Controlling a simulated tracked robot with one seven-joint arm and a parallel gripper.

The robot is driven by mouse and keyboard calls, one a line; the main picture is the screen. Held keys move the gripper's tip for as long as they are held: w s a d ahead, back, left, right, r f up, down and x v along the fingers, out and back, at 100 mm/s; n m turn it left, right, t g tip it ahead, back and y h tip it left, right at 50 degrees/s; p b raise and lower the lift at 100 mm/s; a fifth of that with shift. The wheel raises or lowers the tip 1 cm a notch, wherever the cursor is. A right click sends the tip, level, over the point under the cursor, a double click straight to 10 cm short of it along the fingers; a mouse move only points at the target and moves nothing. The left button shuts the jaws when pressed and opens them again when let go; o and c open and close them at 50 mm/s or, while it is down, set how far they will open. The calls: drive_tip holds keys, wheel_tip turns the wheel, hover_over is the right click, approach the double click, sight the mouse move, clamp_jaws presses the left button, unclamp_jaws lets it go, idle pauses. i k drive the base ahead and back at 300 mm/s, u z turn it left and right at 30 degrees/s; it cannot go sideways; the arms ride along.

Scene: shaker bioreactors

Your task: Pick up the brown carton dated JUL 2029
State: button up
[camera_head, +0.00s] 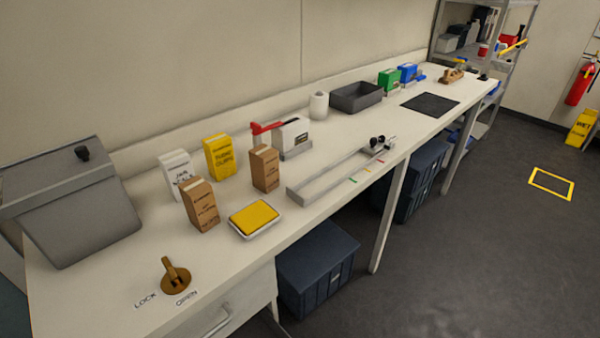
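Two brown cartons stand upright on the white bench. The nearer brown carton (202,207) is at the front left, just left of a yellow pad in a tray. The other brown carton (265,170) stands farther right and back, in front of a white device. Both have dark print on the front, too small to read surely, so I cannot tell which is dated JUL 2029. A white carton (177,174) and a yellow carton (219,157) stand behind them, also printed. The nearer brown carton partly overlaps the white one. My gripper is not in view.
The yellow pad's tray (254,218) lies between the cartons and the front edge. A grey lidded box (75,205) and a LOCK/OPEN lever (175,276) are at left. A long grey rail fixture (335,172) lies right. Blue bins (317,267) stand below the bench.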

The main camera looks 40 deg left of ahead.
sight(197, 194)
drive_tip(key=u, duration=0.05)
drive_tip(key=i, duration=1.25)
drive_tip(key=u, duration=3.1)
drive_tip(key=k, duration=0.45)
drive_tip(key=u, duration=0.25)
drive_tip(key=i, duration=0.45)
drive_tip(key=u, duration=0.05)
